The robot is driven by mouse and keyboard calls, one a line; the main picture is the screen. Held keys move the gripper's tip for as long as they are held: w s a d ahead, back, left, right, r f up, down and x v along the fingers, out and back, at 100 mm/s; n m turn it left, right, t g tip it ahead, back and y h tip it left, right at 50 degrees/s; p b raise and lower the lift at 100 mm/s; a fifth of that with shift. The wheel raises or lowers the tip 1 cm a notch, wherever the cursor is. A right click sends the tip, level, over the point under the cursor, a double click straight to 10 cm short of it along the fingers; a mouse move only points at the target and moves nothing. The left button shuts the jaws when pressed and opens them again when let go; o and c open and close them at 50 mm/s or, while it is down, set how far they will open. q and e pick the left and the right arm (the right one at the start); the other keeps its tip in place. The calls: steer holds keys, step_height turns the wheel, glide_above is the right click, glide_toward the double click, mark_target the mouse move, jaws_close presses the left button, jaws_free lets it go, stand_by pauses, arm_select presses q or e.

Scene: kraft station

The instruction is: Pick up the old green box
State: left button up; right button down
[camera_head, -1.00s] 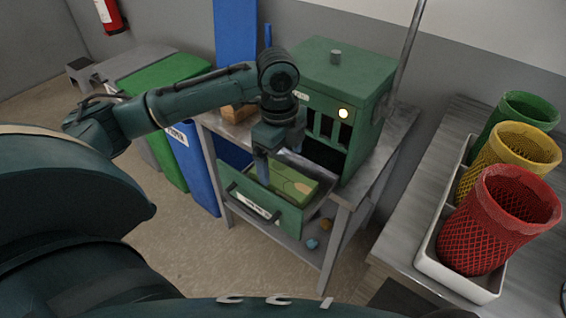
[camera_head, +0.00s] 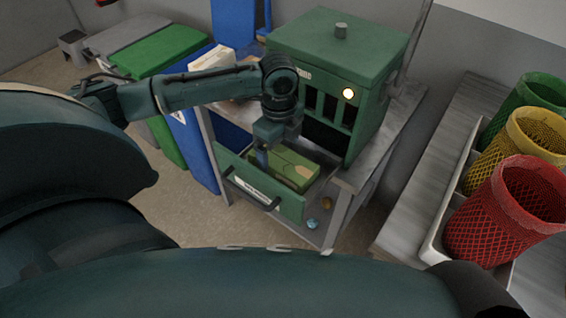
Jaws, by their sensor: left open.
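The old green box (camera_head: 293,170) lies in the pulled-out drawer (camera_head: 290,205) of the green cabinet (camera_head: 343,60). The drawer has a green front with a pale label and a dark handle. My left gripper (camera_head: 262,158) points down over the drawer at the left end of the box. Its jaws are open, and its fingertips are small and partly merge with the drawer's edge. I cannot tell whether they touch the box. My right gripper is not in view.
A metal table (camera_head: 384,140) bears the cabinet, with small items on its lower shelf. Red (camera_head: 503,215), yellow (camera_head: 520,145) and green (camera_head: 535,95) mesh baskets stand in a white tray at the right. Bins with green (camera_head: 165,70) and blue lids stand at the left.

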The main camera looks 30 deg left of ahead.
arm_select(q)
steer(key=f, duration=0.4)
steer(key=shift+w+d+f, duration=0.25)
steer(key=shift+d+f, duration=0.05)
steer(key=c, duration=1.2)
steer(key=shift+o, duration=0.2)
steer(key=shift+r, duration=0.15)
